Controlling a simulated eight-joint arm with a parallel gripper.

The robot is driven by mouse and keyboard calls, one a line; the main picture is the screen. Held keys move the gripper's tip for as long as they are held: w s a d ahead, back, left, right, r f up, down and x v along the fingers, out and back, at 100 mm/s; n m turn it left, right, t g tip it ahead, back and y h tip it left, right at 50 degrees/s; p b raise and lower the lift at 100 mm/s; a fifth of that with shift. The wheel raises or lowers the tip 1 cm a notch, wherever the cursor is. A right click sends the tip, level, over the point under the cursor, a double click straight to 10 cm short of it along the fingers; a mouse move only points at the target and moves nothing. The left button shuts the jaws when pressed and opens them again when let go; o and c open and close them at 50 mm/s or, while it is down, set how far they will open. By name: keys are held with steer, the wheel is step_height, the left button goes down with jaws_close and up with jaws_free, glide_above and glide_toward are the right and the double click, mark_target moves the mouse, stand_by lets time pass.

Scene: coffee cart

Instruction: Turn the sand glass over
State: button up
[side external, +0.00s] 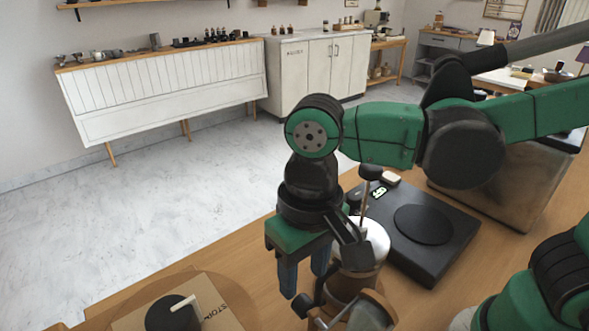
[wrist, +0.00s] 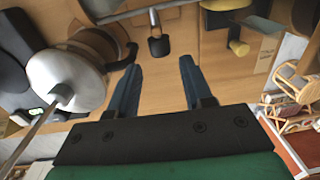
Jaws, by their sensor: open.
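I cannot make out the sand glass in either view; it may be hidden or out of frame. My gripper (side external: 304,286) points down over the wooden counter, fingers apart. In the wrist view my gripper (wrist: 161,64) has two blue fingers with nothing between them. A black-ended handle (wrist: 158,46) lies ahead of the gap between them. A device with a pale domed top and a crank, perhaps a hand grinder (side external: 371,243), stands just right of my gripper. Its dome (wrist: 65,78) shows at the left of the wrist view.
A black scale (side external: 440,260) sits right of the grinder. A cardboard piece (side external: 222,314) carries a black round item (side external: 172,313) with a cream handle at the front left. Wooden counter (side external: 262,286) is bare left of my gripper. Chairs (wrist: 290,100) show beyond it in the wrist view.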

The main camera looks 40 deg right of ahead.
mark_target(301, 300)
steer(key=shift+a+f, duration=0.1)
steer(key=shift+f, duration=2.4)
jaws_close()
steer(key=shift+a, duration=0.1)
